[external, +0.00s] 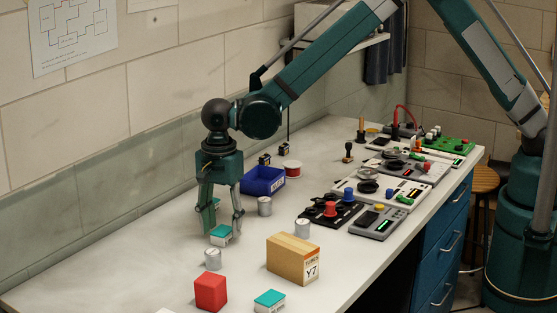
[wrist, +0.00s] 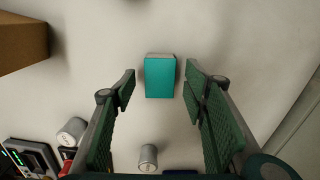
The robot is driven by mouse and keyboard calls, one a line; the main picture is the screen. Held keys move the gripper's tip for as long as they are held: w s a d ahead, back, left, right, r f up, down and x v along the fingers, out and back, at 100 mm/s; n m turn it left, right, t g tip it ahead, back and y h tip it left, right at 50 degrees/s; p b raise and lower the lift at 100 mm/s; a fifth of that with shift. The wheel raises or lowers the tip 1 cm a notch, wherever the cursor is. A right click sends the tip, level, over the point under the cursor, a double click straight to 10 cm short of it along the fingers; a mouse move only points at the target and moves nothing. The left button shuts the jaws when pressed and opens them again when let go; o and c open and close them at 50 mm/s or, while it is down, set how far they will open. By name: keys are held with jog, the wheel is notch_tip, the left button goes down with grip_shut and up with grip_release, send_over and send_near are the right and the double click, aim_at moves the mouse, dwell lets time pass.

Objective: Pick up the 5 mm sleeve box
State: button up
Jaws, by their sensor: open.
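A small box with a teal top and pale sides (external: 221,235) stands on the bench below my gripper (external: 222,229). In the wrist view its teal face (wrist: 160,78) lies between the two fingertips, with space on both sides. My gripper is open and empty, pointing down. A second teal-topped box (external: 270,300) stands near the front of the external view. Lettering on both boxes is too small to read, so I cannot tell which is the 5 mm sleeve box. A finger partly hides something teal and yellowish (external: 216,202) behind it.
A red block (external: 210,292), a cardboard box marked Y7 (external: 293,259) and grey canisters (external: 213,258) (external: 265,206) (external: 302,228) stand around. A blue bin (external: 263,181) and several devices (external: 376,222) lie farther back. The wall runs along the left.

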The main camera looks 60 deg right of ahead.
jog(key=shift+f, duration=1.1)
jog(key=shift+c, duration=0.6)
jog(key=c, duration=0.9)
